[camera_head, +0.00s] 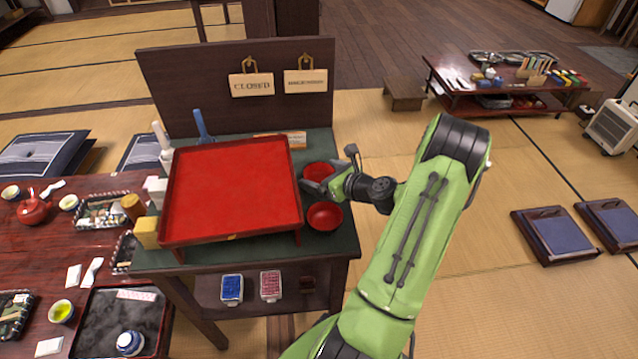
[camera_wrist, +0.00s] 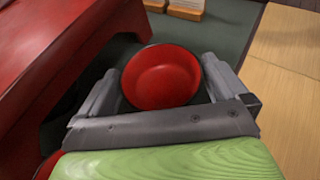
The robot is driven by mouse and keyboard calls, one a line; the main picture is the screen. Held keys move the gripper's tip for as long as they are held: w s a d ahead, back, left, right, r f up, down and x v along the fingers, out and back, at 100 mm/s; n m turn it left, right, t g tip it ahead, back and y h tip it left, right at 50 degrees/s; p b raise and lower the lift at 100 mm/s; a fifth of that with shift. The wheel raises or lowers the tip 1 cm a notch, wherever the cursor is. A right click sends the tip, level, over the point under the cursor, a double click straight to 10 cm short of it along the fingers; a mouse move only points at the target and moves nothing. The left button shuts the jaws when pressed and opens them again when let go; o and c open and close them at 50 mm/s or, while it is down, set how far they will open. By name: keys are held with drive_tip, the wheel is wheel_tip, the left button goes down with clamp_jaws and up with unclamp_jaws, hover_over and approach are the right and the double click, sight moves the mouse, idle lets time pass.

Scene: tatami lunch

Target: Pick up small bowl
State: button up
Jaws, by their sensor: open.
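Two small red bowls stand on the dark green table top to the right of the red tray. The far bowl (camera_head: 318,171) is partly hidden by my gripper (camera_head: 306,186) in the head view. The near bowl (camera_head: 325,216) stands closer to the table's front edge. In the wrist view a red bowl (camera_wrist: 162,77) lies between and just beyond the two open fingers of my gripper (camera_wrist: 162,92). The bowl is upright and empty. Whether a finger touches it I cannot tell.
The raised red tray (camera_head: 235,190) stands close on the left, and its side (camera_wrist: 60,60) shows in the wrist view. A back board (camera_head: 240,90) with hanging signs rises behind. Small wooden signs (camera_wrist: 186,9) stand past the bowl.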

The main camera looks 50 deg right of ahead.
drive_tip(key=shift+r, duration=0.1)
drive_tip(key=c, duration=0.7)
